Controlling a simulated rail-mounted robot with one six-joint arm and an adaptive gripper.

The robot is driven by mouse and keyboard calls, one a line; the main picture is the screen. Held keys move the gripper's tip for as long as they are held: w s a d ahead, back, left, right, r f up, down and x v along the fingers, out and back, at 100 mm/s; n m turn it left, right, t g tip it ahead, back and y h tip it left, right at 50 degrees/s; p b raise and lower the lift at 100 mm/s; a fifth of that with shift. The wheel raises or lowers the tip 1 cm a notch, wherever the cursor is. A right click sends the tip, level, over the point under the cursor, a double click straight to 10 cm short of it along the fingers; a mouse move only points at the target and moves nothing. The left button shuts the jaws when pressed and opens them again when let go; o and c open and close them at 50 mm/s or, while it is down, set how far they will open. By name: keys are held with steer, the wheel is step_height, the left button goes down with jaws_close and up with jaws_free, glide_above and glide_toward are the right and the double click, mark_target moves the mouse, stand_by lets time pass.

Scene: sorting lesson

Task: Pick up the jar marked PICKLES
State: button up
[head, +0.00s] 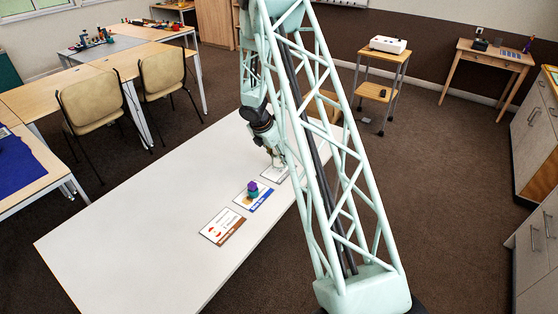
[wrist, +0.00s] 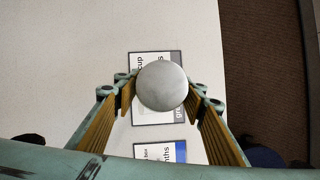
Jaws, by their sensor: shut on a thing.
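My gripper (head: 277,159) is over the white table, low above a grey-edged card. In the wrist view its two fingers (wrist: 161,97) are closed on the sides of a round thing with a plain grey top (wrist: 161,85), like a jar lid. Its side and any PICKLES marking are hidden from above. The thing covers the middle of the grey-edged card (wrist: 146,117); I cannot tell whether it touches the card. In the head view the held thing is too small and covered to make out.
A purple and teal thing (head: 252,189) stands on a blue-edged card (head: 262,201). A brown-edged card (head: 222,227) lies nearer on the white table (head: 130,225), whose left part is clear. Chairs (head: 95,108) stand behind it. My arm hides part of its right side.

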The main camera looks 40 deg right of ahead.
steer(key=s+a+b, duration=0.1)
steer(key=s+a, duration=0.2)
steer(key=s, duration=0.1)
steer(key=s+a+b, duration=0.1)
steer(key=s+a, duration=0.2)
steer(key=s, duration=0.1)
steer(key=s+a+r+b, duration=0.1)
steer(key=s+a, duration=0.2)
steer(key=s, duration=0.1)
steer(key=shift+s+a+r, duration=0.1)
steer(key=shift+s+a, duration=0.05)
steer(key=shift+s, duration=0.15)
stand_by(0.6)
